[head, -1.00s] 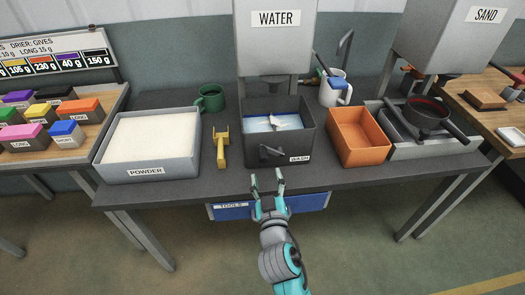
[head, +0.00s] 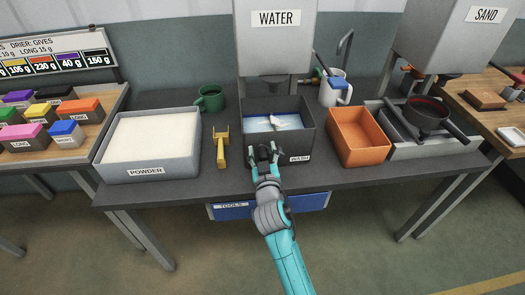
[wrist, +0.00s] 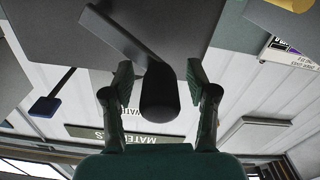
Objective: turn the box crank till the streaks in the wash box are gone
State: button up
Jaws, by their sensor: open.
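The dark wash box (head: 307,135) stands at the middle of the bench under the water tank. Blue water with pale, whitish patches (head: 278,121) shows inside it. My gripper (head: 265,152) is at the box's front wall and hides most of the crank in the head view. In the wrist view the crank's dark round handle (wrist: 160,95) sits between my two open fingers (wrist: 158,76), with a visible gap on each side. The crank's flat arm (wrist: 118,35) runs from the handle to the upper left.
A powder tray (head: 190,160) and yellow tool (head: 221,150) stand left of the box, with a green mug (head: 210,98) behind. An orange bin (head: 360,137) stands right. The water tank (head: 275,50) hangs above. A blue tools drawer (head: 230,211) is under the bench edge.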

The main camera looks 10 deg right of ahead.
jog(key=shift+w, duration=0.1)
grip_shut()
jog(key=shift+f, duration=0.1)
dwell(0.3)
